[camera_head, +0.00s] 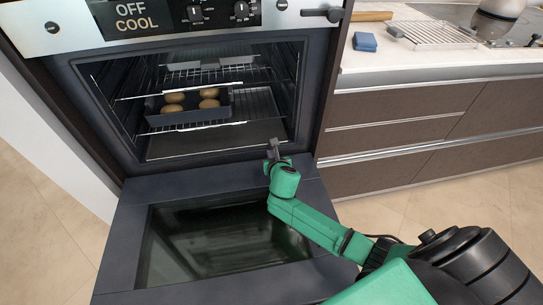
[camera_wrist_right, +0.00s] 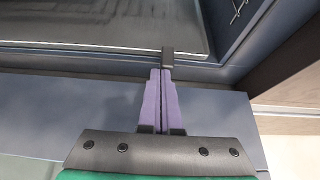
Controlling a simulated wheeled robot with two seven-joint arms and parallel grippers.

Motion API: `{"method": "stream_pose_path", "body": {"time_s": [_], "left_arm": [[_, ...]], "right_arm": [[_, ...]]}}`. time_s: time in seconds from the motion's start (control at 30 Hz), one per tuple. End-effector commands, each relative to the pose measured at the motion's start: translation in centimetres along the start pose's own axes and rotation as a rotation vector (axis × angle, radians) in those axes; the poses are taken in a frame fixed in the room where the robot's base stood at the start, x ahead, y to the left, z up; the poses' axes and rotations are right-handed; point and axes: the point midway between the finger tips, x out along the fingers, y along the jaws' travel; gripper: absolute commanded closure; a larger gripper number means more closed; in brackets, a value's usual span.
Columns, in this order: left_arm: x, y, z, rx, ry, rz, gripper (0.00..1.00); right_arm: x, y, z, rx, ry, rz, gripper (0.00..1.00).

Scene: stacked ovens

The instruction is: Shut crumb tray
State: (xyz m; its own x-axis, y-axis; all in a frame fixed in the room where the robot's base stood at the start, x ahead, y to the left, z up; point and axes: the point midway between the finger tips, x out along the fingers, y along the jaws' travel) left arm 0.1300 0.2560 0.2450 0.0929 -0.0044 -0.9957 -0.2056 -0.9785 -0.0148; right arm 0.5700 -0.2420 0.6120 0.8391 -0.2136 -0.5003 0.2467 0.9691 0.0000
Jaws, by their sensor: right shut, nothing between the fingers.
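The crumb tray (camera_head: 215,141) is a flat dark sheet with a pale front rim, lying low in the open oven. In the right wrist view the tray (camera_wrist_right: 110,22) fills the top left, its front edge running across the picture. My right gripper (camera_head: 273,150) is at the right part of the oven's mouth, just in front of the tray's front edge. In the wrist view its fingers (camera_wrist_right: 166,58) are shut together and empty, their tips overlapping the front edge; I cannot tell whether they touch. My left gripper is out of view.
The oven door (camera_head: 130,235) is folded down below my right arm. Above the tray, a dark pan (camera_head: 190,114) with several round brown items sits on a wire rack. A counter (camera_head: 440,58) with a blue sponge (camera_head: 364,41) and a cooling rack (camera_head: 433,35) stands right.

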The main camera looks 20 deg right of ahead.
Motion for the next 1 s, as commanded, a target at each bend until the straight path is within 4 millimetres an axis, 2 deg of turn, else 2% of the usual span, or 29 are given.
{"method": "stream_pose_path", "body": {"time_s": [0.27,0.47,0.63,1.0], "left_arm": [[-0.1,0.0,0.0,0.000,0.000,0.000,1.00],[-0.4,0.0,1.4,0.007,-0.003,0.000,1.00],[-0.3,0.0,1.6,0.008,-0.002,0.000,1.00],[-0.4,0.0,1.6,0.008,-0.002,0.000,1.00]], "right_arm": [[0.1,0.0,0.1,-0.001,0.000,0.000,1.00],[2.6,-0.1,1.8,-0.003,-0.001,-0.003,1.00],[4.4,-0.1,2.6,-0.001,0.000,-0.001,1.00],[4.5,-0.2,3.1,0.002,-0.008,-0.001,1.00]]}}
